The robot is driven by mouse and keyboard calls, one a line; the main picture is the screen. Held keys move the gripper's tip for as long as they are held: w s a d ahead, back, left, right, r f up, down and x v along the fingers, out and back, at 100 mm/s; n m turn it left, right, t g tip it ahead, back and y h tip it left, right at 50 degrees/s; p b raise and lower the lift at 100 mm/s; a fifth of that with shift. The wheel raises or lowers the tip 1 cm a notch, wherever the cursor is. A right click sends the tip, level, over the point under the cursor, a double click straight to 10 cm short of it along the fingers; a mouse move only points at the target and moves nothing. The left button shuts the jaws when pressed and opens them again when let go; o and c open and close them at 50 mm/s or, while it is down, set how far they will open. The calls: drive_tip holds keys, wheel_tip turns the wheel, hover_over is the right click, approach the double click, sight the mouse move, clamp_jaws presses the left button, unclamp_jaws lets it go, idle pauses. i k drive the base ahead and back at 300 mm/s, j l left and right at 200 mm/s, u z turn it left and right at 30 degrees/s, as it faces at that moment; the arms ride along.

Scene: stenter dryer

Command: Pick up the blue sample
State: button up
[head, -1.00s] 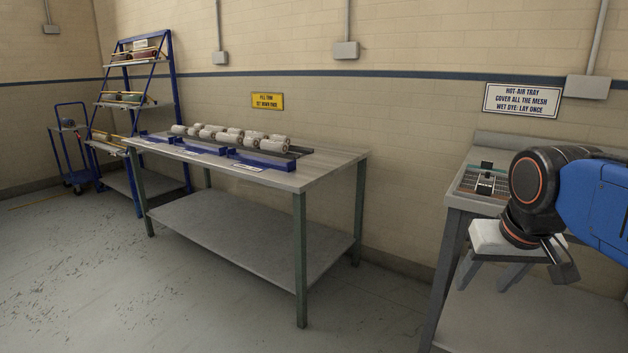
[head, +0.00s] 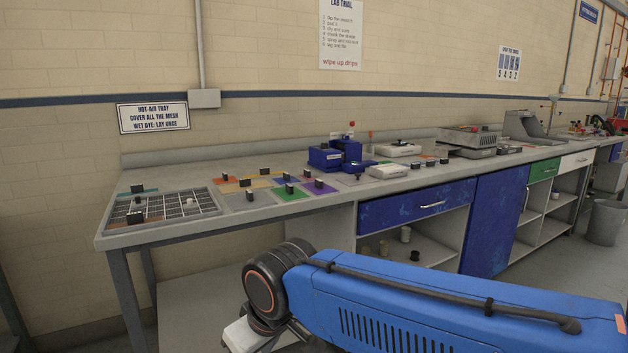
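A flat blue sample (head: 283,180) lies on the bench in a group of coloured flat samples, with a small black block on it. It lies beside an orange sample (head: 227,181), a grey sample (head: 238,203), a green sample (head: 299,193) and a purple sample (head: 322,189). My gripper (head: 245,338) shows only as a white body at the bottom edge, low in front of the bench and well apart from the samples. Its fingers are cut off or hidden, so I cannot tell whether it is open.
A mesh tray (head: 206,200) with teal and orange strips sits at the bench's left end. Blue equipment (head: 326,159) and white devices (head: 398,150) stand right of the samples. A blue drawer (head: 405,208) and cabinet door (head: 492,225) are below. A grey bin (head: 606,222) stands far right.

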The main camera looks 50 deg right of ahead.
sight(287, 179)
drive_tip(key=z, duration=1.05)
